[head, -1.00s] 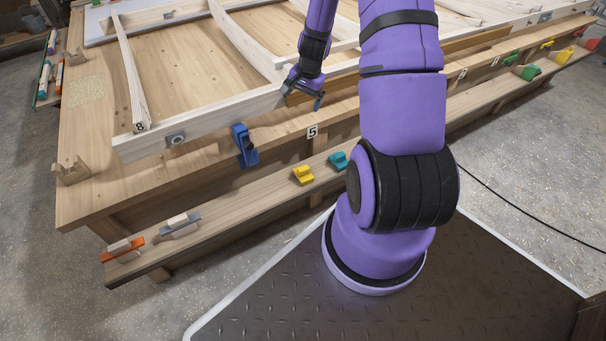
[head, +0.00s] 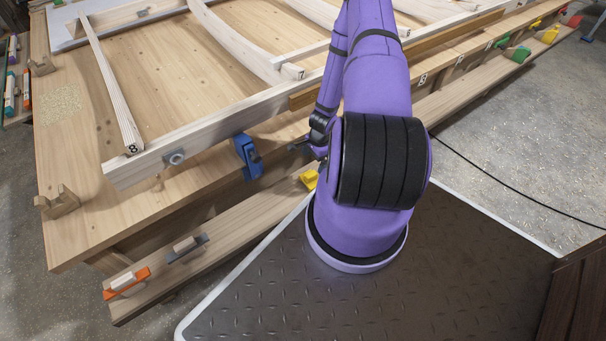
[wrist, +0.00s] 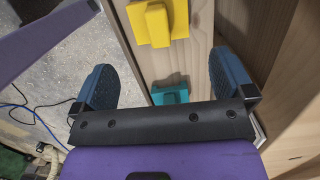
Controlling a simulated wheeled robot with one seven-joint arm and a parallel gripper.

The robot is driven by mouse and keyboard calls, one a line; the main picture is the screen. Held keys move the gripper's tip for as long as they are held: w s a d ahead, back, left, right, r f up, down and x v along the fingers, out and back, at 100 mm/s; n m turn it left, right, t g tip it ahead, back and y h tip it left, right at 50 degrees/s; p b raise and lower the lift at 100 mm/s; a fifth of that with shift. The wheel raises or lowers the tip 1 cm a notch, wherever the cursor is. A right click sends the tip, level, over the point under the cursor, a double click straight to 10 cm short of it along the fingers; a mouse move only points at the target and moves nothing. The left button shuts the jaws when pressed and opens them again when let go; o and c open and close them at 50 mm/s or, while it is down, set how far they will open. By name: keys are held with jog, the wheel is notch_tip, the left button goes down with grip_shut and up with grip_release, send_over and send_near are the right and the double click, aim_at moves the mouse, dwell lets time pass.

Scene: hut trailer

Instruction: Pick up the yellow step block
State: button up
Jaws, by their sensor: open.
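The yellow step block (head: 309,179) sits on the low wooden ledge along the front of the bench, partly hidden by my arm in the head view. It shows in the wrist view (wrist: 157,22) at the top, cut by the frame edge, ahead of the fingers and apart from them. My gripper (wrist: 163,82) is open and empty, its two dark blue fingers spread wide. In the head view my gripper (head: 305,146) is small and partly hidden by my arm, just above the ledge near the yellow block.
A teal block (wrist: 170,94) lies on the ledge, seen between my fingers. A grey float (head: 186,248) and an orange one (head: 127,283) lie on the ledge at left. The bench edge stands beside the ledge.

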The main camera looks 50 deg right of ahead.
aim_at(311, 174)
jog(key=f, duration=0.5)
jog(key=shift+w+a, duration=0.15)
jog(key=shift+a, duration=0.2)
jog(key=shift+a+f, duration=0.15)
jog(key=shift+f, duration=0.75)
jog(key=shift+a+f, duration=0.2)
jog(key=shift+f, duration=0.7)
jog(key=shift+a+f, duration=0.15)
jog(key=shift+f, duration=0.75)
jog(key=c, duration=1)
jog(key=shift+r, duration=0.1)
jog(key=shift+r, duration=0.85)
jog(key=shift+s+r, duration=0.25)
jog(key=shift+r, duration=0.65)
jog(key=s+r, duration=0.1)
jog(key=s, duration=1.4)
jog(key=shift+s+d+r, duration=0.15)
jog(key=shift+s+d, duration=0.05)
jog(key=shift+s, duration=0.05)
